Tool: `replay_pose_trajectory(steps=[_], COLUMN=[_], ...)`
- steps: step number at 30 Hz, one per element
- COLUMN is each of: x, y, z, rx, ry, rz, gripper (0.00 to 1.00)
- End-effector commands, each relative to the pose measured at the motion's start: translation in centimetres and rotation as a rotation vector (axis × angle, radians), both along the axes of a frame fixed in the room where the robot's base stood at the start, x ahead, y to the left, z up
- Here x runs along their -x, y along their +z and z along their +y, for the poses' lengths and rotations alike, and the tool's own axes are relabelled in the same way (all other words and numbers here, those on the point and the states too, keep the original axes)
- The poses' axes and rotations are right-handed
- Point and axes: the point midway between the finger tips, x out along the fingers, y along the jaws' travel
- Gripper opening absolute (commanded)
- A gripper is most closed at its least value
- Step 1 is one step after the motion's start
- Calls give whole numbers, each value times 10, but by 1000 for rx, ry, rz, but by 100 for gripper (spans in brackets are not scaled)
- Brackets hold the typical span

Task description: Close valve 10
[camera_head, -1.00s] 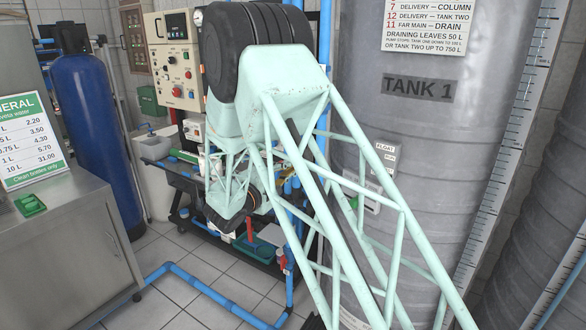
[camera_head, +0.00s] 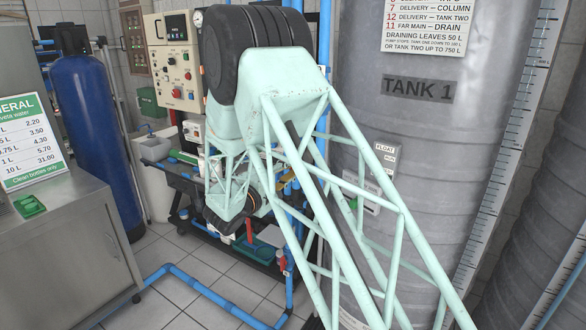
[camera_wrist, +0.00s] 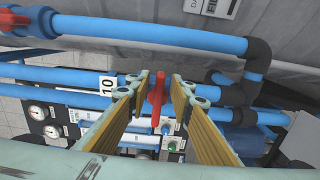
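Valve 10 shows in the wrist view as a red lever handle (camera_wrist: 157,98) on a blue pipe, with a white "10" tag (camera_wrist: 106,86) just left of it. The lever points roughly up and down in the picture. My gripper (camera_wrist: 160,82) is open, with one finger on each side of the red lever. Gaps show between the lever and both fingers. The valve body is mostly hidden below the lever. In the head view my arm covers much of the pipework, and I cannot make out the gripper's fingers or the tag there.
A blue pipe (camera_wrist: 150,32) crosses above the fingers in the wrist view and bends down at a black elbow (camera_wrist: 259,52). Another red handle (camera_wrist: 14,20) is at upper left. Gauges (camera_wrist: 37,112) lie lower left. Tank 1 (camera_head: 400,140) stands close to my arm's right.

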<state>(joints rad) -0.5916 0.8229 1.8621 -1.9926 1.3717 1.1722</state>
Motion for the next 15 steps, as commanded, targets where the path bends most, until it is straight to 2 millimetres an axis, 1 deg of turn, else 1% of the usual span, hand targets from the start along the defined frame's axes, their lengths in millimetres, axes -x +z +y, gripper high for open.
replay_pose_trajectory(steps=[10, 15], x=[1, 5], y=[0, 0], z=[1, 4], rx=[0, 1], ry=[0, 1], rz=[0, 0], gripper=[21, 21])
